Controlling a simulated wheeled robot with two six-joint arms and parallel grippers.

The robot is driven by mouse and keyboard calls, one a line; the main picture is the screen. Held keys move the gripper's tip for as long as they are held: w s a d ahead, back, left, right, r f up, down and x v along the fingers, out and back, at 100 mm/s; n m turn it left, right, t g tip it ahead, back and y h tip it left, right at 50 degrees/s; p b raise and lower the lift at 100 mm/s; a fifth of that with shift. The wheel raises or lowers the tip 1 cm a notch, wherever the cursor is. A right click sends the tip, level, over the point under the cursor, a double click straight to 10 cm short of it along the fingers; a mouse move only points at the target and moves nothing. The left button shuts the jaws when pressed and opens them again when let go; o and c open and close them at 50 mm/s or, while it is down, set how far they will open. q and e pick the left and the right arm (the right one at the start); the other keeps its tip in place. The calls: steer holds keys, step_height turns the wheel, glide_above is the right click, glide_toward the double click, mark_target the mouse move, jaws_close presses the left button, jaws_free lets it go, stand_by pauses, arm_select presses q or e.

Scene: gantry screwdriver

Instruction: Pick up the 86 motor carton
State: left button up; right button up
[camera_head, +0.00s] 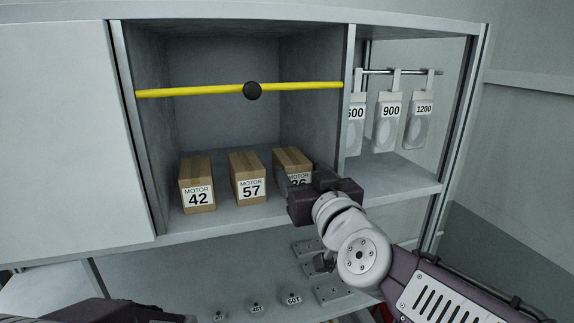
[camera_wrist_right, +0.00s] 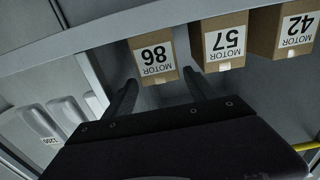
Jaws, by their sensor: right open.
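The 86 motor carton (camera_head: 291,157) is a brown box with a white label, standing at the right of a row in the open cabinet bay. My right gripper (camera_head: 300,182) is in front of it and hides its lower right part and some of the label. In the right wrist view the 86 carton (camera_wrist_right: 153,56) appears upside down, beyond and between the two spread fingers of the right gripper (camera_wrist_right: 161,86). The space between the fingers is empty. My left gripper does not show.
The 57 carton (camera_head: 247,177) and 42 carton (camera_head: 197,184) stand to the left. A divider (camera_head: 348,95) separates hanging packs, including the 900 pack (camera_head: 388,120). Small labelled weights (camera_head: 256,307) sit below.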

mark_target(291, 155)
steer(key=shift+s+d+r, duration=0.1)
steer(key=shift+s+r, duration=0.05)
steer(key=shift+s, duration=0.05)
steer(key=shift+w+r, duration=0.1)
steer(key=shift+r, duration=0.1)
steer(key=x, duration=0.4)
steer(key=shift+w+f, duration=0.15)
steer(key=shift+f, duration=0.25)
steer(key=x, duration=0.3)
steer(key=shift+r, duration=0.1)
steer(key=shift+w+r, duration=0.2)
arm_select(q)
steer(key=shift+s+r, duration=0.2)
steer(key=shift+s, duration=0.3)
arm_select(e)
steer(key=shift+w, duration=0.1)
steer(key=shift+w+a+f, duration=0.15)
steer(key=shift+w+a, duration=0.05)
steer(key=shift+a, duration=0.05)
steer(key=c, duration=1.4)
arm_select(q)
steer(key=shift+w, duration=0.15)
arm_select(e)
steer(key=shift+r, duration=0.2)
jaws_close()
